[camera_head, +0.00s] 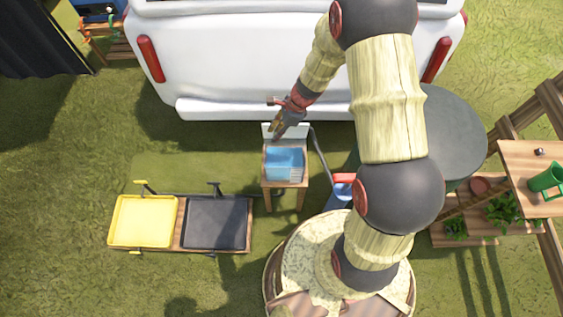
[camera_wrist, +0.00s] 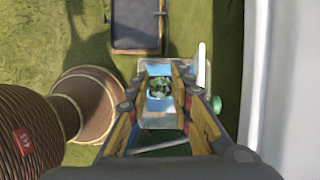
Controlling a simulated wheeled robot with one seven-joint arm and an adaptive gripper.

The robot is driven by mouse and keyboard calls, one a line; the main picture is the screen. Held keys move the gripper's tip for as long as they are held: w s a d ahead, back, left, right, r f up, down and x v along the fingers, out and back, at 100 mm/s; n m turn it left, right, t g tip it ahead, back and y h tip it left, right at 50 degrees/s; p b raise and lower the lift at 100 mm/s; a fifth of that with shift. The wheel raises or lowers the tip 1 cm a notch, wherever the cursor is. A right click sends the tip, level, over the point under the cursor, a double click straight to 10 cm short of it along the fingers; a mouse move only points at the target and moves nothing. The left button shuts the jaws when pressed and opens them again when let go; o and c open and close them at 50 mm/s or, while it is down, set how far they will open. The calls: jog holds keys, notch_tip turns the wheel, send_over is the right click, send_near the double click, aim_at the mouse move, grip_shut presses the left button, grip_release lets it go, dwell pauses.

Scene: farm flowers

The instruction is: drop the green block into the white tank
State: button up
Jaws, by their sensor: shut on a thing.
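My gripper (camera_head: 277,130) hangs over the back part of a small wooden stand. It also shows in the wrist view (camera_wrist: 160,82), with its fingers closed around a dark, mottled green block (camera_wrist: 159,88). I cannot make out the block in the head view. The tank (camera_head: 284,163) stands on the stand, with blue inside and a white panel at its back. In the wrist view the tank's pale rim (camera_wrist: 148,122) and blue inside lie below the fingers and block. The fingers hide part of the tank.
A white vehicle (camera_head: 250,60) stands close behind the stand. A yellow tray (camera_head: 143,222) and a dark tray (camera_head: 215,223) lie to the left. A blue can (camera_head: 341,195) stands to the right of the stand.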

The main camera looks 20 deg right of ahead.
jog(key=shift+d+f, duration=0.15)
jog(key=shift+f, duration=0.1)
notch_tip(320, 180, down, 28)
jog(key=b, duration=1.1)
jog(key=shift+r, duration=0.25)
jog(key=shift+f+b, duration=0.35)
jog(key=shift+f, duration=0.1)
jog(key=shift+f, duration=0.2)
jog(key=o, duration=0.8)
jog(key=shift+o, duration=0.6)
